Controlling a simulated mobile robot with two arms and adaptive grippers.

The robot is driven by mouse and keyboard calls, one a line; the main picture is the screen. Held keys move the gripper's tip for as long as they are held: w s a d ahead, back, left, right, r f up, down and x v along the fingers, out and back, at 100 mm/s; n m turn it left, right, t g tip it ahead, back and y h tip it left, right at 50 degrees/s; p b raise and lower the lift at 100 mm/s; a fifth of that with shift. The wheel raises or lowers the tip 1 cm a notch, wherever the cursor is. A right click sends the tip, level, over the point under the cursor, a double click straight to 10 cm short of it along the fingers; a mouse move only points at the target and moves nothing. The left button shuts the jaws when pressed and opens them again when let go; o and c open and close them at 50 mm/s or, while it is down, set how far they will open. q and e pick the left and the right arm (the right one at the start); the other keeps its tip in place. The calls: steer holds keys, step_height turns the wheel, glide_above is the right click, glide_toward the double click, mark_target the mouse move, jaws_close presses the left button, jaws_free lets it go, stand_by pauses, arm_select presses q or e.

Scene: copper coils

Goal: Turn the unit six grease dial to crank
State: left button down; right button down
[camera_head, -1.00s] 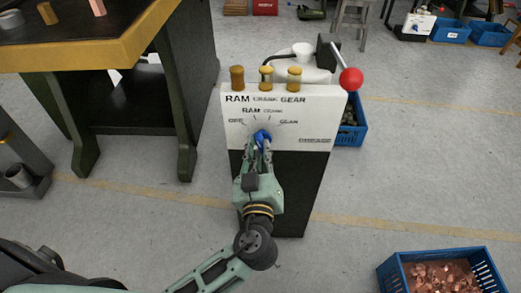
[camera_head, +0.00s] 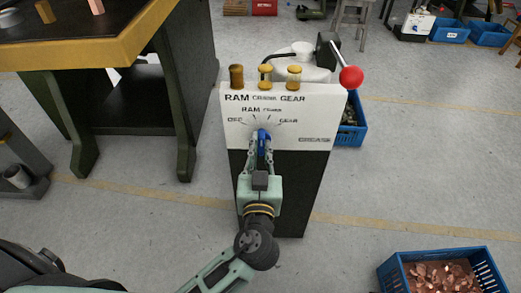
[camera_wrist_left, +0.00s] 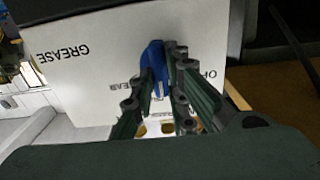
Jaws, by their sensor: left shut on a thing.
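The grease unit (camera_head: 318,112) is a white-topped cabinet with a dark lower body, in the middle of the head view. Its face has a dial marked OFF, RAM, CRANK and GEAR, with a blue knob (camera_head: 263,142) at the centre. My left gripper (camera_head: 262,150) comes from below and is shut on the knob. The knob looks nearly upright in the head view; its exact mark cannot be told. The left wrist view shows the blue knob (camera_wrist_left: 153,62) between the fingers, with the labels upside down and partly hidden. My right gripper is not in view.
Several brass-coloured caps and a lever with a red ball (camera_head: 351,76) top the unit. A workbench (camera_head: 130,48) stands at the left. A blue crate of copper pieces (camera_head: 440,254) is at the lower right. A blue bin (camera_head: 360,135) sits behind the unit.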

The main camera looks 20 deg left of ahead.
arm_select(q)
steer(key=shift+m, duration=1.8)
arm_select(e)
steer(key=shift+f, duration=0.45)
arm_select(q)
steer(key=shift+d, duration=0.1)
steer(key=c, duration=1.7)
jaws_free()
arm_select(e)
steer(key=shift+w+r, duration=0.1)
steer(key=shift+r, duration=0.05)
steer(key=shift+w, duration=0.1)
